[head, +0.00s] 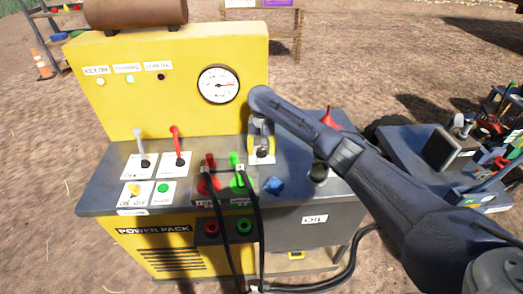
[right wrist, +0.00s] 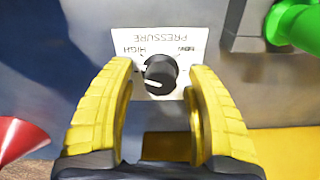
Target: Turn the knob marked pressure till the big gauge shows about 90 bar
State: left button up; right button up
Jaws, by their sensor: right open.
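The pressure knob (right wrist: 160,74) is small, round and black with a pale pointer mark. It sits on a white plate (right wrist: 125,40) reading PRESSURE, HIGH and LOW, upside down in the right wrist view. My right gripper (right wrist: 161,82) is open, its two yellow fingers on either side of the knob with gaps visible. In the head view my right gripper (head: 262,138) points down at the knob's plate (head: 262,159) and largely hides the knob. The big gauge (head: 219,84) is white and round on the yellow panel. Its needle points right; its numbers are too small to read.
A white-handled lever (head: 142,145) and a red-handled lever (head: 177,145) stand left on the grey top. Red and green hose couplings (head: 238,172) are left of the knob, a blue part (head: 273,186) in front. A red funnel-shaped part (head: 328,118) stands to the right.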

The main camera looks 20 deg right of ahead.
dwell(0.3)
grip_shut()
dwell(0.3)
